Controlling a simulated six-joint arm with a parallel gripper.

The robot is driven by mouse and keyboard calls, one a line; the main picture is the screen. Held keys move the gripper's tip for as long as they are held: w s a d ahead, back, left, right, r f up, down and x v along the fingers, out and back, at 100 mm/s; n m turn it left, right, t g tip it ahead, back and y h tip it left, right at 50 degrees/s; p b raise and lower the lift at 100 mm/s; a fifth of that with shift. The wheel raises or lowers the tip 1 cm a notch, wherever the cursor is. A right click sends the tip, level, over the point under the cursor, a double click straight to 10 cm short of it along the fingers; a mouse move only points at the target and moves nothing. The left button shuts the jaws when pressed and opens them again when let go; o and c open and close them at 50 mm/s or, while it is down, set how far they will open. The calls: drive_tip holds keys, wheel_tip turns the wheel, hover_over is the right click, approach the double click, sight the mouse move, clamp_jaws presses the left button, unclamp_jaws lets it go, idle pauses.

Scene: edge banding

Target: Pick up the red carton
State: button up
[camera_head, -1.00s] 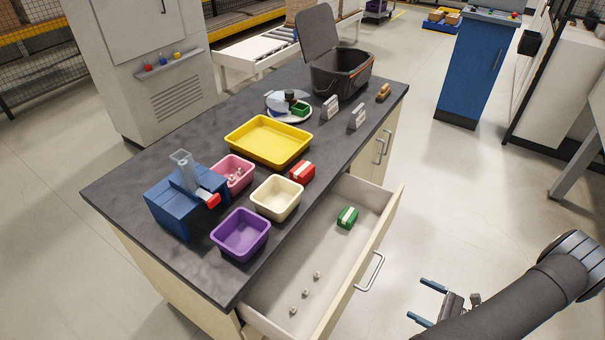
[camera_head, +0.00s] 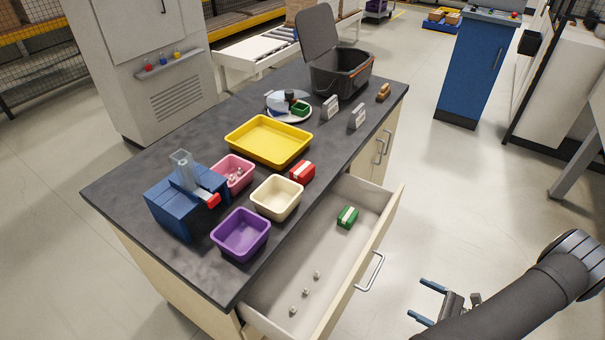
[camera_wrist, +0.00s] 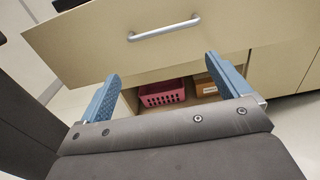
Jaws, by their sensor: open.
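The red carton (camera_head: 302,172), a small box with a white band, sits on the dark countertop (camera_head: 130,180) near its front edge. It is just right of the cream bin (camera_head: 277,197) and below the yellow tray (camera_head: 269,140). My gripper (camera_head: 424,299) is open and empty, in front of the open drawer and well away from the carton. In the wrist view its two blue fingers (camera_wrist: 170,85) are spread apart, facing the drawer front. The carton does not show in the wrist view.
The open drawer (camera_head: 300,270) holds a green carton (camera_head: 347,217) and several small pieces. Purple (camera_head: 240,234) and pink (camera_head: 234,172) bins and a blue device (camera_head: 185,203) stand left. A lidded dark bin (camera_head: 342,75) stands at the back. Below the drawer is a pink basket (camera_wrist: 162,95).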

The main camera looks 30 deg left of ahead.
wheel_tip(320, 180, up, 39)
drive_tip(key=n+h, duration=1.8)
drive_tip(key=n, duration=1.7)
hover_over(302, 168)
wheel_tip(302, 168, down, 16)
drive_tip(key=shift+d+r, duration=0.1)
drive_tip(key=shift+r, duration=0.15)
drive_tip(key=shift+f, duration=3)
drive_tip(key=shift+c, duration=0.4)
